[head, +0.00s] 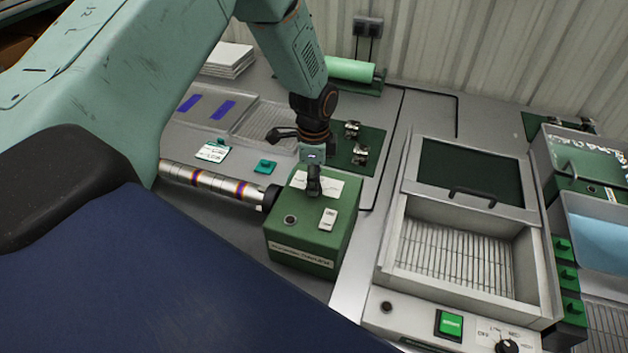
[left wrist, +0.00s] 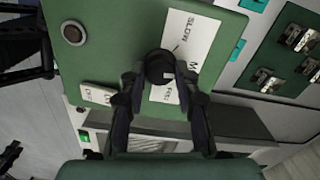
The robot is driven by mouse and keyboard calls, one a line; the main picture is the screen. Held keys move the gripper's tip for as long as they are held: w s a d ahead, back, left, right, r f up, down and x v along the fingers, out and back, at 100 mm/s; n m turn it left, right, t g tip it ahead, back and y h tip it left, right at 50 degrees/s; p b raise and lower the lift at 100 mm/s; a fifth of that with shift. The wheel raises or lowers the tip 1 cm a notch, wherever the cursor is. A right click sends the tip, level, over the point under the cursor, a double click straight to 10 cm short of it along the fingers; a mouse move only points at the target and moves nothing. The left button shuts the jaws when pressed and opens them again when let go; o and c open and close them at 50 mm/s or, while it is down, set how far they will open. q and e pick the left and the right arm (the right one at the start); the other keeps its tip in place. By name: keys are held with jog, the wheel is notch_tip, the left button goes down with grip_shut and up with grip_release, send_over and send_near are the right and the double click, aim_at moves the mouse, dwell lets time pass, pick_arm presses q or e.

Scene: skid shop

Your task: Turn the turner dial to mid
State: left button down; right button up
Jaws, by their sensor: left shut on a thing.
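The turner is a green box (head: 300,245) with a striped roller bar (head: 212,184) running left from it. Its turner dial is a small black knob (left wrist: 158,66) on a white label (left wrist: 190,40) that reads SLOW at one end; the other words are partly covered. My left gripper (head: 313,188) comes down from above onto the box top. In the left wrist view its two fingers (left wrist: 163,78) are closed around the knob. The knob's pointer direction cannot be made out. My right gripper is in neither view.
A round button (head: 290,220) and a white rocker switch (head: 328,219) sit on the box top near the dial. A heater with a wire-floored tray (head: 388,250) stands to the right. A green pad with metal clips (head: 372,138) lies behind.

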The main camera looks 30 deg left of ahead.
pick_arm(q)
jog(key=shift+s+m, duration=0.1)
jog(key=shift+m, duration=0.4)
jog(key=c, duration=1)
grip_release()
notch_tip(320, 180, up, 12)
jog(key=shift+f, duration=0.1)
dwell(0.4)
